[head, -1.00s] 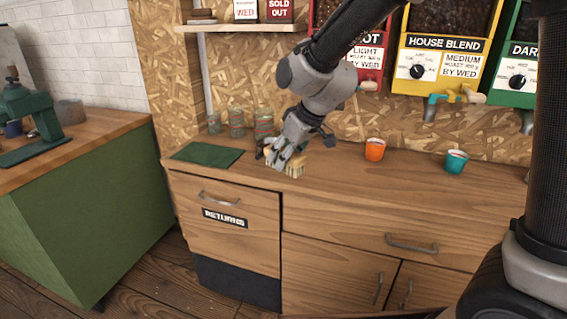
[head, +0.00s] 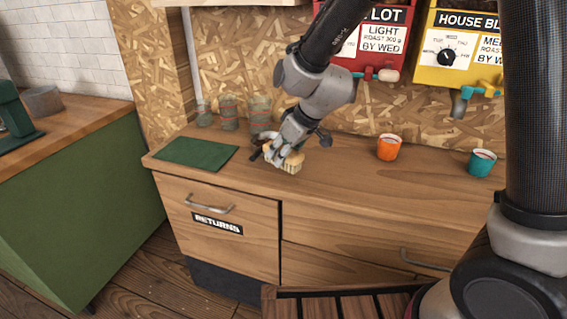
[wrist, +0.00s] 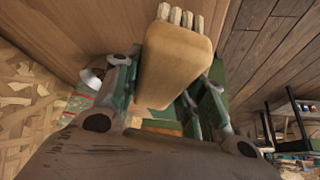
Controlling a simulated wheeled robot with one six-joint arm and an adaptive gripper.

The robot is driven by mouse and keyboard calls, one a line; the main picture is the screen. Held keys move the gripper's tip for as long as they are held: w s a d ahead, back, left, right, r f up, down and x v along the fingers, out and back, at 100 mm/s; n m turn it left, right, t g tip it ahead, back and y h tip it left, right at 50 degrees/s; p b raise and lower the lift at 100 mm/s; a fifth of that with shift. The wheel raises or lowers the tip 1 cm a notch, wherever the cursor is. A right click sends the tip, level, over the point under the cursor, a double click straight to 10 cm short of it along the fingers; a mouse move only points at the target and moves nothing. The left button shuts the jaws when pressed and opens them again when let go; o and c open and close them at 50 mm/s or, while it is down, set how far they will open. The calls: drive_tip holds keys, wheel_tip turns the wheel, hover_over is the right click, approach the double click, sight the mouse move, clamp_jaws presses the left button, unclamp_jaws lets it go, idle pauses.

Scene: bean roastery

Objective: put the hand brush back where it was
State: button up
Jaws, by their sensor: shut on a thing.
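The hand brush (head: 291,167) has a tan wooden body and pale bristles. In the wrist view the brush (wrist: 175,62) lies between the fingers, its bristle tufts at the top edge. My gripper (head: 281,154) is shut on it, over the wooden counter (head: 350,187), to the right of a dark green mat (head: 197,152). I cannot tell whether the bristles touch the counter.
Several glass jars (head: 229,112) stand behind the mat. An orange cup (head: 388,147) and a teal cup (head: 481,162) stand to the right. Dispensers (head: 455,45) hang above. A drawer marked RETURNS (head: 217,223) is below. The mat is bare.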

drive_tip(key=shift+f, duration=1.8)
drive_tip(key=o, duration=1)
drive_tip(key=shift+f, duration=0.1)
drive_tip(key=shift+s+r, duration=0.1)
drive_tip(key=shift+r, duration=0.25)
drive_tip(key=v, duration=1.1)
drive_tip(key=shift+s+d+r, duration=0.1)
drive_tip(key=shift+d+r, duration=0.1)
drive_tip(key=shift+d, duration=0.05)
